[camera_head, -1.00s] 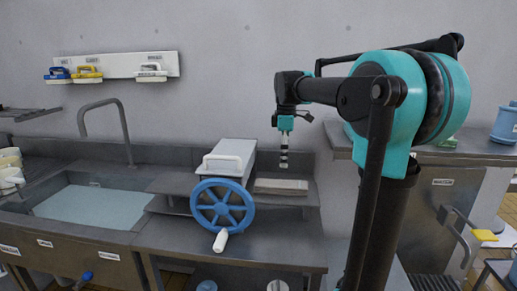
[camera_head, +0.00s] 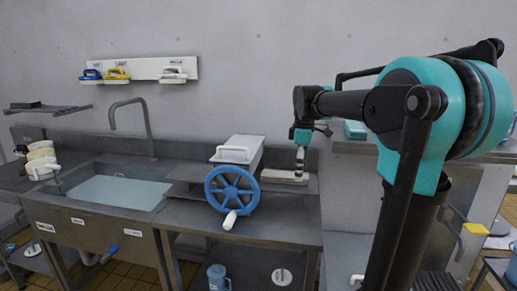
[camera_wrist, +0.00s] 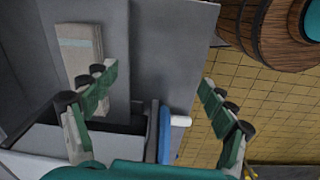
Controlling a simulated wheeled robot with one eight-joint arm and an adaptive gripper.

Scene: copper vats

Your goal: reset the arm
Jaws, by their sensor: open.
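My gripper (camera_head: 300,160) hangs at the end of my teal and black arm, above the right end of the steel bench in the head view. In the wrist view my gripper (camera_wrist: 157,80) has its two green fingers spread wide apart, with nothing between them. A pale flat block (camera_head: 284,177) lies on the bench's raised shelf close to the gripper in the head view. It also shows beyond the left finger in the wrist view (camera_wrist: 80,50).
A machine with a blue handwheel (camera_head: 232,190) stands left of my gripper. A sink (camera_head: 118,192) with a tall tap is farther left. A wall rack (camera_head: 140,68) holds several brushes. A wooden barrel (camera_wrist: 262,35) stands on the tiled floor.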

